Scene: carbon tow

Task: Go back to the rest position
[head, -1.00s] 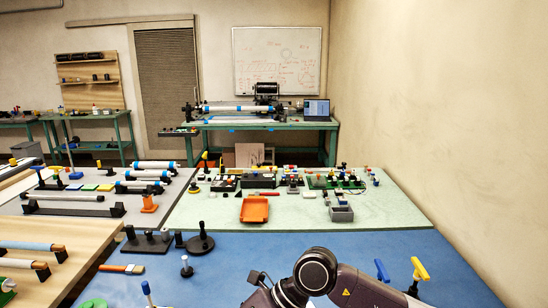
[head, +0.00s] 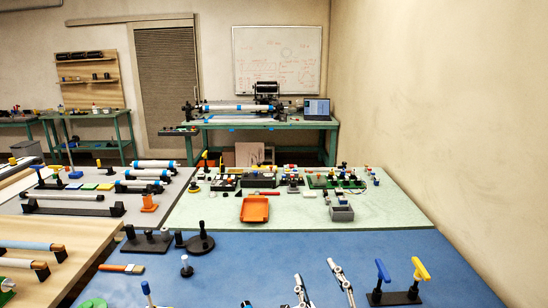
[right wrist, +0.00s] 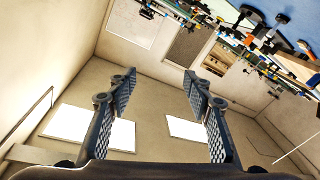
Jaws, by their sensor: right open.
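My right gripper (head: 320,290) shows at the bottom of the head view, its two fingers apart and pointing up in the picture over the blue table. In the right wrist view its fingers (right wrist: 158,105) are spread with nothing between them. Beyond them are the ceiling and walls, with the room upside down. My left gripper does not show in either view.
The blue table top (head: 400,255) holds a black stand (head: 392,298) with a blue and a yellow handle right of my gripper. A brush (head: 122,268) and black fixtures (head: 150,242) lie left. A pale green mat (head: 380,205) with an orange tray (head: 255,209) is behind. A wall (head: 450,120) bounds the right side.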

